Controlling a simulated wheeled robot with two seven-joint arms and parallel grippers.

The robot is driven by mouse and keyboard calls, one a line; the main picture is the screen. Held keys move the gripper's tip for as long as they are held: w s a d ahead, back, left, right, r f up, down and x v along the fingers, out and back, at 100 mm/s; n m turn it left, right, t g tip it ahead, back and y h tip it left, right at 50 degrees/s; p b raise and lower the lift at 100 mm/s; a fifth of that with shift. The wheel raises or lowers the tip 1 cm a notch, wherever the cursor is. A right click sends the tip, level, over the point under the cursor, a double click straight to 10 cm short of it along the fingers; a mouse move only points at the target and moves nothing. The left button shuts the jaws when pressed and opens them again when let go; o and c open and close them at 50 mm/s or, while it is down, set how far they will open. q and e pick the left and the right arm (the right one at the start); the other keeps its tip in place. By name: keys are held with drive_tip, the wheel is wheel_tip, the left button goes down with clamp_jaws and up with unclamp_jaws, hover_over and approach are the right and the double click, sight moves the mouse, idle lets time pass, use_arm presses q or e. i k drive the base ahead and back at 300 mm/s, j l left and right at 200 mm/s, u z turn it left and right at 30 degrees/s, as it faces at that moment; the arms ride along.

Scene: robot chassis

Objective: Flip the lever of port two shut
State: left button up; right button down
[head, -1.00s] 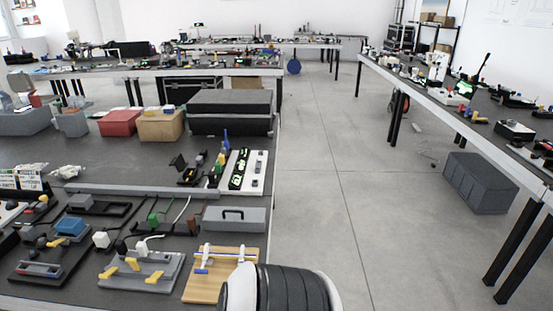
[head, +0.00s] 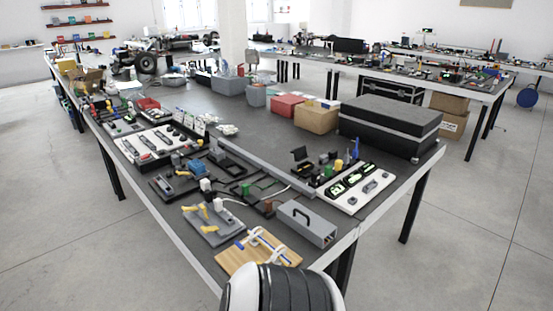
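A grey board with yellow levers (head: 213,226) lies near the front corner of the dark table. Its levers are small, and I cannot tell which one belongs to port two or whether any is open or shut. A black unit with a grey part (head: 170,184) lies behind it to the left. A white strip with several dark modules (head: 155,143) is farther back. No port number is readable. Neither of my grippers is in view; only a white and black ribbed part of my own body shows at the bottom.
The dark table (head: 258,118) has a light edge and a near corner. A wooden board (head: 258,252), a grey box with a handle (head: 306,224) and a white panel with green displays (head: 354,187) are close by. Large black cases (head: 390,125) stand behind.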

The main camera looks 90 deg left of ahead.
sight(203, 209)
drive_tip(key=i+j+u, duration=0.15)
drive_tip(key=u, duration=0.3)
drive_tip(key=i+u, duration=0.3)
drive_tip(key=u, duration=0.2)
drive_tip(key=i+u, duration=0.25)
drive_tip(key=u, duration=0.2)
drive_tip(key=i+l+u, duration=0.15)
drive_tip(key=u, duration=0.35)
drive_tip(key=i+l+u, duration=0.2)
drive_tip(key=u, duration=0.25)
drive_tip(key=i+u, duration=0.15)
drive_tip(key=u, duration=0.3)
drive_tip(key=i+u, duration=0.15)
drive_tip(key=u, duration=0.3)
drive_tip(key=i+l+u, duration=0.15)
drive_tip(key=u, duration=0.3)
drive_tip(key=i+l+u, duration=0.1)
drive_tip(key=u, duration=0.35)
drive_tip(key=i+l+u, duration=0.1)
drive_tip(key=l+u, duration=0.3)
drive_tip(key=j, duration=0.1)
